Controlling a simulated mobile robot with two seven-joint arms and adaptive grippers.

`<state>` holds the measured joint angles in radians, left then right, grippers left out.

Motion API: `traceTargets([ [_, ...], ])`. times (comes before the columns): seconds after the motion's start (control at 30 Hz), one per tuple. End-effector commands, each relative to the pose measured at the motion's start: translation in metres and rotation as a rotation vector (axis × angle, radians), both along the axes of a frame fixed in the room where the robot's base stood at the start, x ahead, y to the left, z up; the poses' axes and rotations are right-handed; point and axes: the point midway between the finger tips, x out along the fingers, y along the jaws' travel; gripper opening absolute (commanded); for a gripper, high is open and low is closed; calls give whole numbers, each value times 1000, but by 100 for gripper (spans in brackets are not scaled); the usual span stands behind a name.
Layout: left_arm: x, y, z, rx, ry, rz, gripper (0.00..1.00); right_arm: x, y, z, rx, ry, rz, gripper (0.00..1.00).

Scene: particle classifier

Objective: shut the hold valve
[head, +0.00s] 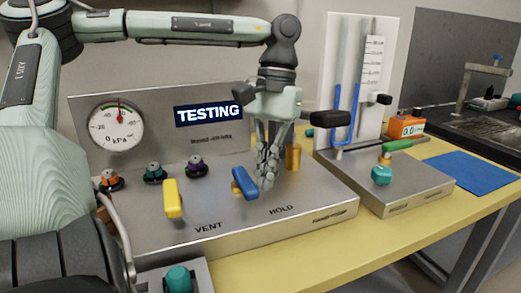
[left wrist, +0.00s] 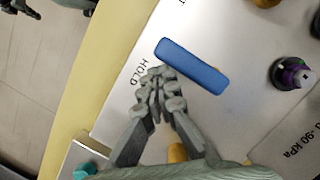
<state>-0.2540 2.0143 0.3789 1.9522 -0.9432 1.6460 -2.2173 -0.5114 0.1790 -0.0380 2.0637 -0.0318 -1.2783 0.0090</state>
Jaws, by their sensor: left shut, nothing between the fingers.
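The hold valve's blue lever (head: 243,183) stands on the steel panel by the HOLD label (head: 281,210), pointing obliquely toward the front. In the left wrist view the blue lever (left wrist: 192,66) lies just beyond my fingertips. My left gripper (head: 266,180) is shut and empty, pointing down close to the right side of the lever. Its shut fingers (left wrist: 158,78) are beside the lever's long side, between it and the HOLD lettering. I cannot tell whether they touch it. My right gripper is not recognisable in either view.
A yellow lever (head: 173,198) is left of the blue one by the VENT label. A gauge (head: 116,122), a TESTING display (head: 208,113) and several knobs are behind. A brass post (head: 293,157) is right of my gripper. A manometer stand (head: 353,90) is further right.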

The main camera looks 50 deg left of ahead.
Motion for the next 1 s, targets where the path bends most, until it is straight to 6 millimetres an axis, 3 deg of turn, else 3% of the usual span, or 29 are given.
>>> traceTargets([
  [0.23, 1, 1, 8, 0, 5, 0, 0, 0, 1, -1, 3, 2, 0, 0],
  [0.7, 23, 10, 96, 1, 0, 1, 0, -1, 0, 0, 1, 2, 0, 0],
  [1.0, 27, 12, 116, 0, 1, 0, 0, -1, 0, 0, 0, 2, 0, 0],
])
